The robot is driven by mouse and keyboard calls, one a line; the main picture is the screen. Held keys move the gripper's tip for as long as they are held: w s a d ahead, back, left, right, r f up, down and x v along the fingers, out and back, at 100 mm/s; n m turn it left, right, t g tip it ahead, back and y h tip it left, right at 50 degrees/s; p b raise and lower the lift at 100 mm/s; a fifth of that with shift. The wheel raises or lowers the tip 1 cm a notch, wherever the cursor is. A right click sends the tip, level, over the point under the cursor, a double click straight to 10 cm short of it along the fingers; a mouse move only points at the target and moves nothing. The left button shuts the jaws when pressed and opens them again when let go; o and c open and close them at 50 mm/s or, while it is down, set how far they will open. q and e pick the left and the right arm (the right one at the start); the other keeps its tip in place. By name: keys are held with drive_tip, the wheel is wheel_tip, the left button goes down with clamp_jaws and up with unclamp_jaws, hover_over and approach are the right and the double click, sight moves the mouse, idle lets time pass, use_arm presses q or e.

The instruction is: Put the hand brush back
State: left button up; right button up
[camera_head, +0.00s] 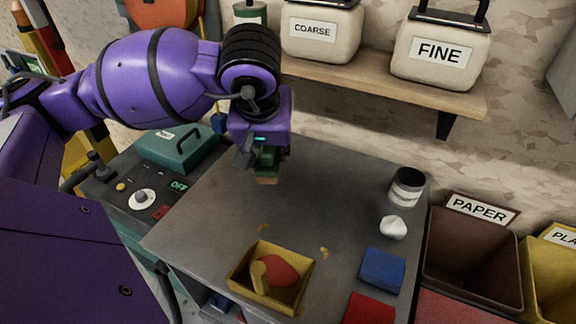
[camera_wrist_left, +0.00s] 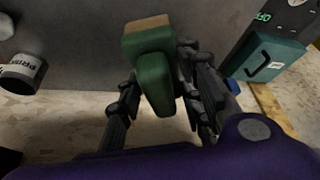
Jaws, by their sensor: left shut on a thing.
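The hand brush (camera_head: 267,163) is green with a tan end, which looks like its bristles. My left gripper (camera_head: 262,152) is shut on it and holds it over the back left part of the grey worktop (camera_head: 215,220), tan end down. In the left wrist view, the green brush (camera_wrist_left: 153,82) shows between the dark fingers of my left gripper (camera_wrist_left: 165,92). Whether the brush touches the worktop is hard to tell. My right gripper is not in view.
A yellow tray (camera_head: 240,290) with a red item stands at the front. A labelled can (camera_head: 407,188), white lump (camera_head: 393,227), blue block (camera_head: 382,270) and red block (camera_head: 369,308) are at the right. A wooden shelf (camera_head: 370,80) overhangs behind. The worktop's middle is mostly clear.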

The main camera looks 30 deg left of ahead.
use_arm(q)
drive_tip(key=w+a+f, duration=0.1)
drive_tip(key=w+f, duration=0.2)
drive_tip(key=w, duration=0.1)
drive_tip(key=w+a+f, duration=0.1)
drive_tip(key=w+f, duration=0.2)
drive_tip(key=w, duration=0.1)
drive_tip(key=w+a+f+p, duration=0.1)
drive_tip(key=w+f, duration=0.2)
drive_tip(key=w, duration=0.2)
drive_tip(key=shift+a+f, duration=0.2)
drive_tip(key=shift+a, duration=0.1)
drive_tip(key=shift+w+f, duration=0.15)
drive_tip(key=shift+f, duration=0.05)
wheel_tip(320, 180, down, 2)
drive_tip(key=shift+f, duration=0.55)
